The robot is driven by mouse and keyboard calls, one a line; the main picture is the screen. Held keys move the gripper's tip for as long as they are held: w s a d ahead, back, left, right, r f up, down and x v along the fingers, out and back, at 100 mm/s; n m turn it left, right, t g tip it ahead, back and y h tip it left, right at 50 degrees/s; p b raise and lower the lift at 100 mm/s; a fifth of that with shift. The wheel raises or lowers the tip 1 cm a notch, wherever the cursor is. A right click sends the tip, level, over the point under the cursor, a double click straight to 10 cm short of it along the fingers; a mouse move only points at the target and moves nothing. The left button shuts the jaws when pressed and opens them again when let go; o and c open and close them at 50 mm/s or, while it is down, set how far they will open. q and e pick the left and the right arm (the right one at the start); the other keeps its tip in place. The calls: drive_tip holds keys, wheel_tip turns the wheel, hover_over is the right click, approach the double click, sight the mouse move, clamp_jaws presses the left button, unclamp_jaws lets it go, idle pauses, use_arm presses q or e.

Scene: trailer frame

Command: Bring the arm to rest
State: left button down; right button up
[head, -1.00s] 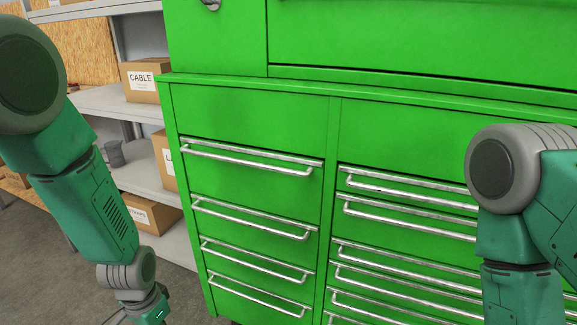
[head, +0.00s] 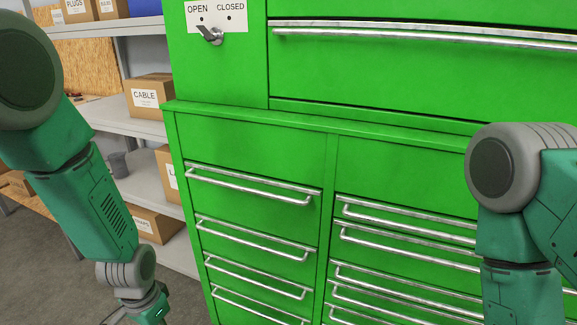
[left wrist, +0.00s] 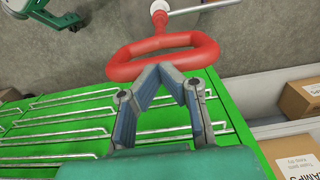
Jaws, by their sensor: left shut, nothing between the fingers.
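My left arm (head: 85,205) hangs down along the left side of the head view, and its gripper is below the picture. In the left wrist view my left gripper (left wrist: 165,70) has its fingertips together, with nothing held. A red ring-shaped handle (left wrist: 128,68) on a grey rod lies around and beyond the fingertips in that view. I cannot tell whether they touch. My right arm (head: 515,225) hangs at the right edge of the head view, its gripper out of sight.
A green drawer cabinet (head: 250,140) with silver handles fills the middle and right. Its upper part has a latch (head: 210,34) under an OPEN/CLOSED label. Shelves (head: 110,115) with cardboard boxes (head: 150,96) stand at the left. Grey floor (left wrist: 235,50) shows beyond the ring.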

use_arm(q)
wheel_tip(320, 180, up, 4)
drive_tip(key=p, duration=0.3)
drive_tip(key=shift+r, duration=0.1)
idle(0.8)
